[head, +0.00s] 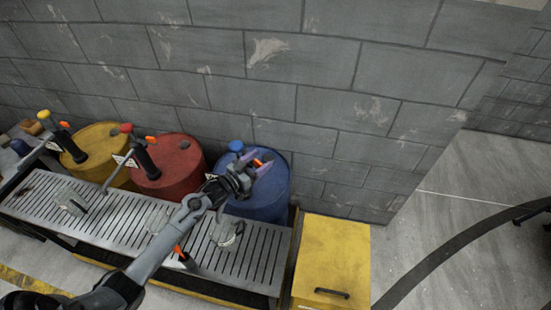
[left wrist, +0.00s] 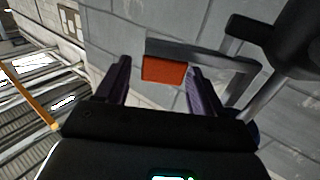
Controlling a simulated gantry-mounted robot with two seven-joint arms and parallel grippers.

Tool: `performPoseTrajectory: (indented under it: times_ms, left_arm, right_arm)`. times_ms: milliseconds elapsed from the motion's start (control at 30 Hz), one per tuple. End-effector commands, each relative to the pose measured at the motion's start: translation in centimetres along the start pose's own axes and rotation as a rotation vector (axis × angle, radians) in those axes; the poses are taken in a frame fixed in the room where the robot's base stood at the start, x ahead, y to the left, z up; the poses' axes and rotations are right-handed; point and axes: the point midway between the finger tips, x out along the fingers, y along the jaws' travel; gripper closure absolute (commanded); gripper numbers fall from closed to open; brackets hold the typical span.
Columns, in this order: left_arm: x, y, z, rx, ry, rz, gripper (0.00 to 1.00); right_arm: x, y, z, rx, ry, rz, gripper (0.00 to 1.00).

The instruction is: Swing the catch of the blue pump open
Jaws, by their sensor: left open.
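The blue pump has a blue knob (head: 236,146) and stands on the blue drum (head: 277,198), largely hidden behind my left gripper. Its orange catch (head: 257,162) shows at the gripper's fingers. In the left wrist view the orange catch (left wrist: 165,70) sits on a dark grey bar, between the two purple fingers. My left gripper (head: 256,163) is open, with one finger on each side of the catch. Whether either finger touches it I cannot tell. My right gripper is not in view.
A red drum (head: 184,170) and a yellow drum (head: 88,165), each with a pump, stand to the left. A slatted metal grating (head: 115,225) lies in front. A yellow box (head: 332,250) with a dark handle stands at right. A block wall (head: 300,70) rises close behind.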

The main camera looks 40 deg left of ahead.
Motion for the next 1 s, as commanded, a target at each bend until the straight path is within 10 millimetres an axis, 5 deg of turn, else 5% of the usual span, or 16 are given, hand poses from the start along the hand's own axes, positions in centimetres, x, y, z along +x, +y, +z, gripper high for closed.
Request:
performPoseTrajectory:
  times_ms: [200,600,1000]
  left_arm:
    - [0.0,0.2,-3.6,0.001,0.002,0.001,0.32]
    - [1.4,7.7,-7.8,-0.002,0.002,0.001,0.32]
    - [2.1,11.3,-9.9,-0.001,0.000,0.000,0.32]
  right_arm:
    - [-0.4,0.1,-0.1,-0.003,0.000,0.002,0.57]
    - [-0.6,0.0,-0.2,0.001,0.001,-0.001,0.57]
    - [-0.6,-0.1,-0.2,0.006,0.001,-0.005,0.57]
